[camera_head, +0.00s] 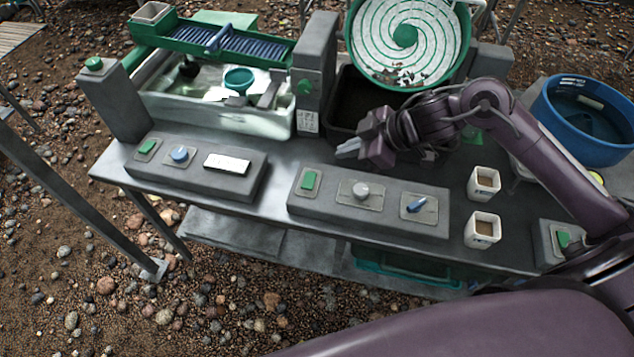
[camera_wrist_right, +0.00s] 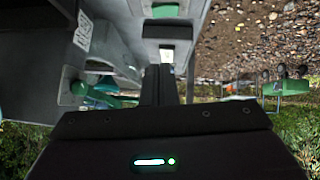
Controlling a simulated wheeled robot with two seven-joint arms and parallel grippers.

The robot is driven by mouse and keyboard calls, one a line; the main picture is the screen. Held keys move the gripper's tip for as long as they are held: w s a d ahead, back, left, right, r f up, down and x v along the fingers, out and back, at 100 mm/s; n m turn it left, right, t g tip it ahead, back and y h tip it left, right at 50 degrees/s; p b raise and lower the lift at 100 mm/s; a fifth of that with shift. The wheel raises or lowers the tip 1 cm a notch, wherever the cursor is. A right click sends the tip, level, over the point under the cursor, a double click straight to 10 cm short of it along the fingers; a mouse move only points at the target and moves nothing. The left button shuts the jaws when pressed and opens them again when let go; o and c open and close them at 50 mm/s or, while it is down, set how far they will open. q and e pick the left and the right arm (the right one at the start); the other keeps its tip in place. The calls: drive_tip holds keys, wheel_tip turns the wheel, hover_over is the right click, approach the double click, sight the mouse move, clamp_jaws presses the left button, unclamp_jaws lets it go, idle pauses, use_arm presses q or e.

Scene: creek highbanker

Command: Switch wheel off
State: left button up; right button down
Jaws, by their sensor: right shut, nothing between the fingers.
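The spiral wheel (camera_head: 405,36), green and white, stands tilted at the back, dark bits on its lower part. I cannot tell whether the wheel is turning. My left gripper is out of view.
A left control box (camera_head: 215,183) has a green switch, a blue knob and a white plate. A grey post (camera_head: 314,70) with a green button stands behind. Two white cups (camera_head: 483,183) stand to the right, a blue tub (camera_head: 585,115) farther right. Bare tabletop lies between the boxes.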

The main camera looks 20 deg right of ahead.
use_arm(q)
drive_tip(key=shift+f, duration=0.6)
use_arm(e)
drive_tip(key=shift+s, duration=0.1)
hover_over(305, 174)
drive_tip(key=s+d, duration=0.2)
drive_tip(key=s, duration=0.1)
drive_tip(key=f, duration=0.7)
drive_tip(key=shift+w+a, duration=0.1)
drive_tip(key=shift+w, duration=0.15)
wheel_tip(305, 174, down, 3)
drive_tip(key=shift+w+r, duration=0.15)
drive_tip(key=shift+r, duration=0.05)
drive_tip(key=shift+w+f, duration=0.1)
drive_tip(key=shift+f, duration=0.6)
drive_tip(key=shift+d, duration=0.2)
